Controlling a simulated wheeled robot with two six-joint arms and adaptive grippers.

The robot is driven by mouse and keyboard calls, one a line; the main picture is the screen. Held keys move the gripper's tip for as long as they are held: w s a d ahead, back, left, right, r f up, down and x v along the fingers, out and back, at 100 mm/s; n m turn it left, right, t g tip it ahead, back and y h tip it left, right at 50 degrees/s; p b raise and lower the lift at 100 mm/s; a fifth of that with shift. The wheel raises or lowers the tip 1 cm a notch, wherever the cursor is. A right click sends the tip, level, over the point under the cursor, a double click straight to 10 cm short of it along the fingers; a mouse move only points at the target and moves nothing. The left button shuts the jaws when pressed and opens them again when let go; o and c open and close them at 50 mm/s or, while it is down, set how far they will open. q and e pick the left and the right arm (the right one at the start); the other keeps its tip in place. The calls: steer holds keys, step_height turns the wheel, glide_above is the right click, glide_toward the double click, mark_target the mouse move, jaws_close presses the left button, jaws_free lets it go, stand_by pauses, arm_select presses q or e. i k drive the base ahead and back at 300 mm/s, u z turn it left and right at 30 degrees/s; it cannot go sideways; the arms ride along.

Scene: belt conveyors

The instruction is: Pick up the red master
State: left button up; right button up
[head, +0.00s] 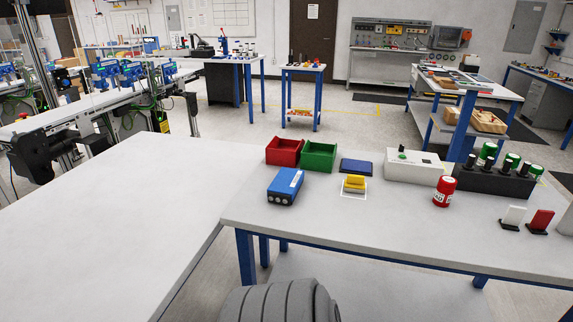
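A red cylinder (444,191) with a pale label band stands upright on the right-hand table, in front of a black holder; it appears to be the red master. A flat red piece on a black base (540,221) stands nearer the table's right front, beside a similar white piece (512,217). Neither of my grippers shows in the head view. A grey ribbed part, probably mine, shows at the bottom edge.
The black holder (490,183) carries several green and black cylinders. A white box (414,168), blue device (285,187), yellow block (355,184), red bin (285,151) and green bin (319,156) share the table (390,231). The left white table (110,230) is bare.

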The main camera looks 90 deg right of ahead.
mark_target(446, 185)
steer(key=z, duration=2.25)
